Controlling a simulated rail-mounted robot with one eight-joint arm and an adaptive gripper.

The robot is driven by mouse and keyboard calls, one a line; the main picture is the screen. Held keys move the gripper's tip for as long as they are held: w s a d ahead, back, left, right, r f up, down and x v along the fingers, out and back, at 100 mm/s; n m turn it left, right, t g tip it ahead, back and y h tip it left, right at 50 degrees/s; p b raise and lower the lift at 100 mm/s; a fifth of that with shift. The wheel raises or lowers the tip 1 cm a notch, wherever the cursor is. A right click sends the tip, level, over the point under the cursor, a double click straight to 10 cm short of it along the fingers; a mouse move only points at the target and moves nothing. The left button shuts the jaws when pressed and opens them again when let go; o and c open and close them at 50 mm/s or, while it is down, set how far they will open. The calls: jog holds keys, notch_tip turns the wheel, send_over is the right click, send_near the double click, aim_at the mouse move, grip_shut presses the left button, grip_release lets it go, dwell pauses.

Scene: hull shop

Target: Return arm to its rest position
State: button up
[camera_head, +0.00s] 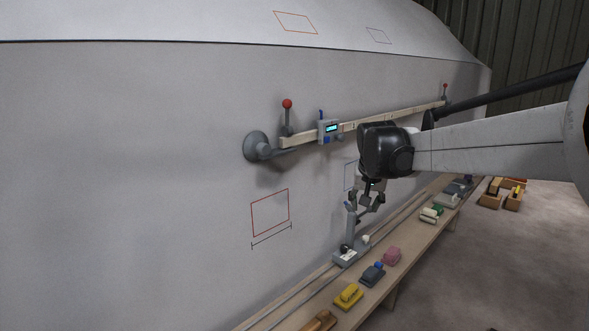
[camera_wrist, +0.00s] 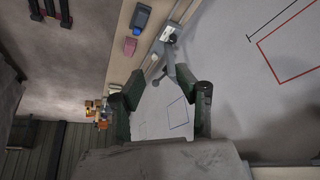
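My gripper (camera_head: 370,209) hangs from the dark wrist in front of the grey hull wall, above the long bench. A grey upright post on a small base (camera_head: 349,252) stands on the bench rail just left of and below the gripper in the head view. It also shows beyond the fingertips in the wrist view (camera_wrist: 170,40). Contact with the post cannot be made out. My arm stretches in from the right.
A wooden bar (camera_head: 390,117) with red-knobbed holders and a digital gauge (camera_head: 328,130) is mounted on the wall. The bench (camera_head: 408,252) carries yellow (camera_head: 348,296), dark blue (camera_head: 372,275) and pink (camera_head: 392,256) blocks. Bins (camera_head: 491,201) stand on the floor at right, where floor is open.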

jog(key=s+r+n+p, duration=0.1)
jog(key=s+r, duration=0.1)
jog(key=s, duration=0.9)
jog(key=s+r+p, duration=0.1)
jog(key=s+r, duration=0.2)
jog(key=s, duration=0.7)
jog(key=s+f+t, duration=0.1)
jog(key=s+f, duration=0.2)
jog(key=s, duration=0.5)
jog(key=s+f+n+y+p, duration=0.1)
jog(key=s+f, duration=0.2)
jog(key=s, duration=0.6)
jog(key=shift+s+d+f+t+p, duration=0.25)
jog(key=shift+t+p, duration=0.05)
jog(key=shift+t, duration=0.1)
